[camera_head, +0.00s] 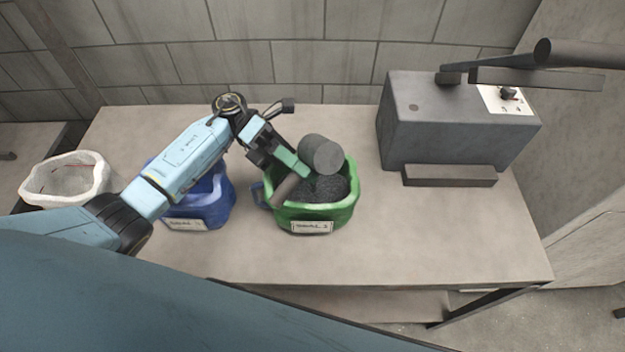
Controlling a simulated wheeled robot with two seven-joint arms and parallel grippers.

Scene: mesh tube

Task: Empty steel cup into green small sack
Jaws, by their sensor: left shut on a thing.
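The green small sack (345,212) stands open on the table, with a label on its front and dark grainy material (325,190) inside. My left gripper (303,172) is over the sack's left part, shut on the steel cup (322,153). The cup is a grey cylinder tipped on its side above the sack's back rim. I cannot see into its mouth. A grey rod-like piece (285,190) shows beside the fingers at the sack's left side; I cannot tell what it belongs to. My right gripper is not in view.
A blue sack (212,205) stands left of the green one, partly behind my left arm. A white sack (65,180) is at the far left. A grey machine (440,120) with a bar stands at the right. The front right table (450,245) is clear.

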